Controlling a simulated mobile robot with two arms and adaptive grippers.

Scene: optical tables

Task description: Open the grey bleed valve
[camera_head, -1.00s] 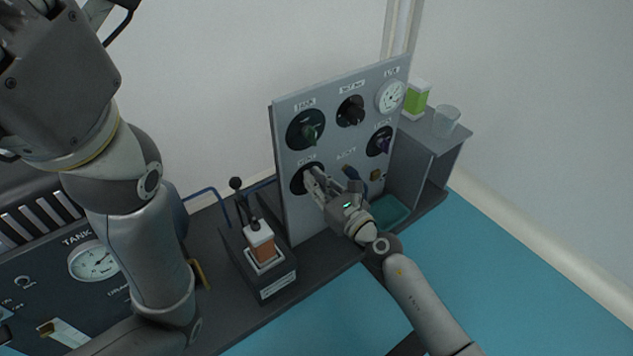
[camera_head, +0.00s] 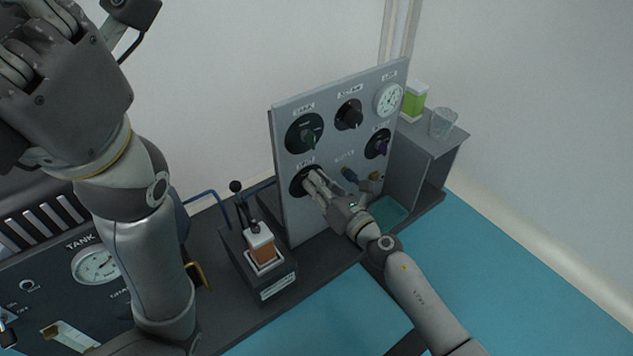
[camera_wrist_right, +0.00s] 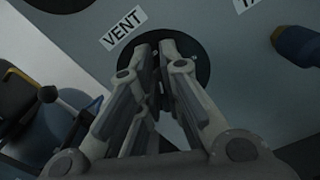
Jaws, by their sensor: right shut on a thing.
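The upright grey panel (camera_head: 322,226) carries several round dials with knobs. My right gripper (camera_head: 308,180) is shut at the lower-left dial, on the knob at its centre. In the right wrist view this black dial (camera_wrist_right: 200,62) sits beside a "VENT" label, and the fingertips (camera_wrist_right: 158,62) close at its middle. The fingers hide nearly all of the knob, so its colour and turn angle cannot be told.
Other knobs are green (camera_head: 309,140), black (camera_head: 350,115) and purple (camera_head: 381,147); a white gauge (camera_head: 388,100) sits top right. A blue-handled valve (camera_head: 349,174) is close right of my gripper. A lever box (camera_head: 265,270) stands front left. A shelf (camera_head: 437,141) holds a beaker (camera_head: 443,122).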

